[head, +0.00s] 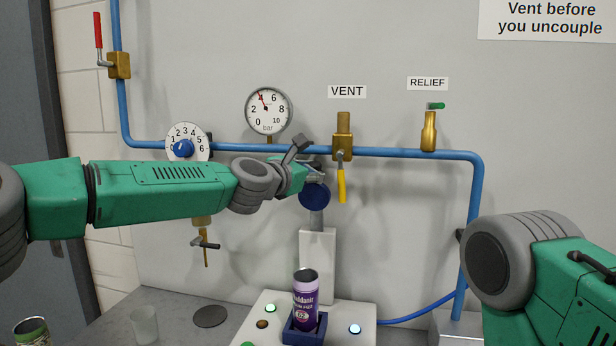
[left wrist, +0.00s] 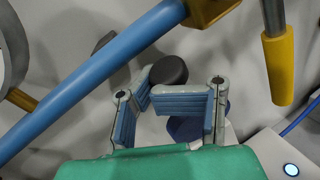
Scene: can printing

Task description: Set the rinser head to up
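A dark blue round head (head: 314,195), which I take to be the rinser head, sits on a grey stem above a pale column. My left gripper (head: 311,158) is just above it, with its fingers apart. In the left wrist view, a black round knob (left wrist: 169,72) shows beyond the blue-padded fingers of the left gripper (left wrist: 151,86). Part of the blue head (left wrist: 187,129) shows below the right finger. I cannot tell whether the fingers touch the knob. The gripper partly hides the head's top. My right arm shows at the right; its gripper is out of view.
A blue pipe (head: 400,152) runs behind my left gripper, with the yellow-handled vent valve (head: 341,180) close on its right. A gauge (head: 268,112) is above. A purple can (head: 306,288) stands in a blue holder below. A clear cup (head: 144,325) stands at lower left.

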